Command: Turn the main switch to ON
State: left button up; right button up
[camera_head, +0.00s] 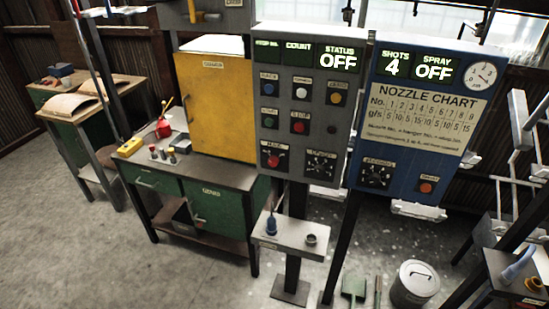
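A grey control panel (308,106) stands upright near the middle. Its lower left corner carries a red rotary switch (272,160) under a small label that seems to read MAIN. The exact angle of its knob is too small to tell. A black dial (319,166) sits to the right of the switch. The panel's display (339,60) reads STATUS OFF. Blue, white, yellow, green and red buttons fill the rows above the switch. Neither of my grippers is in view.
A blue panel (415,160) with a nozzle chart stands right of the grey one. A small shelf (290,236) juts out below the switch. A yellow cabinet (216,105) on a green workbench stands left. A lidded bin (416,280) stands lower right. The floor at lower left is clear.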

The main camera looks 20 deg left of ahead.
aim_at(273, 160)
jog(key=i+j, duration=0.1)
jog(key=j, duration=0.4)
jog(key=i+j, duration=0.1)
jog(key=j, duration=0.35)
jog(key=i+j, duration=0.15)
jog(key=j, duration=0.35)
jog(key=i+j+z, duration=0.1)
jog(key=j, duration=0.35)
